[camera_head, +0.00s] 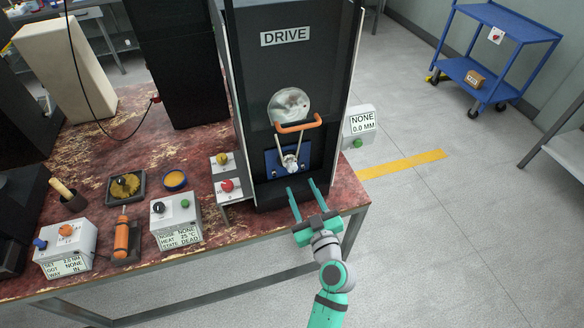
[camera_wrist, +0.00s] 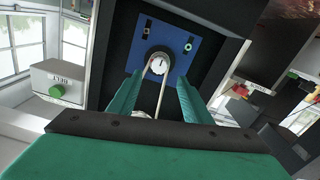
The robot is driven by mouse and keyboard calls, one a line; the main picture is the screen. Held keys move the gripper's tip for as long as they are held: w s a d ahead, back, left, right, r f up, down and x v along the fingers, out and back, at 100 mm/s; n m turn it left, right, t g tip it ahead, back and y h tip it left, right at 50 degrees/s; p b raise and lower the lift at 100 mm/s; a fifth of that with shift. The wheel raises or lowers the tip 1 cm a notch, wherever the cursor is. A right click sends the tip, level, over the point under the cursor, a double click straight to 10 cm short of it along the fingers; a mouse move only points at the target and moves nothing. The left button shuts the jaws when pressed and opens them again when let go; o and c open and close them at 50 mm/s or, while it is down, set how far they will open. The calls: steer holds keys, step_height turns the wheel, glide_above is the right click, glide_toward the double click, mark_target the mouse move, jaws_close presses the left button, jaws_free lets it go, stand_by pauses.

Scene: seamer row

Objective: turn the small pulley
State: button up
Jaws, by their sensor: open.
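The small pulley (camera_head: 289,161) is a pale disc on a blue plate (camera_head: 271,160) low in the black DRIVE cabinet. In the wrist view the small pulley (camera_wrist: 159,64) shows a dark mark on its face, and a pale belt runs over it. In the head view the belt (camera_head: 303,146) runs up to a large metal pulley (camera_head: 289,104). My gripper (camera_head: 301,186) is open and empty, in front of and slightly below the small pulley. In the wrist view my fingers (camera_wrist: 155,95) stand apart to either side of the belt, short of the pulley.
An orange handle (camera_head: 298,123) crosses the cabinet front above the small pulley. Boxes with red and yellow buttons (camera_head: 228,187) stand left of the cabinet. Floor to the right is clear up to a blue cart (camera_head: 497,45).

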mark_target(292, 170)
steer(key=x, duration=1)
steer(key=shift+f, duration=0.1)
steer(key=shift+w+d, duration=0.1)
steer(key=shift+d, duration=0.1)
steer(key=shift+a, duration=0.2)
steer(key=c, duration=0.8)
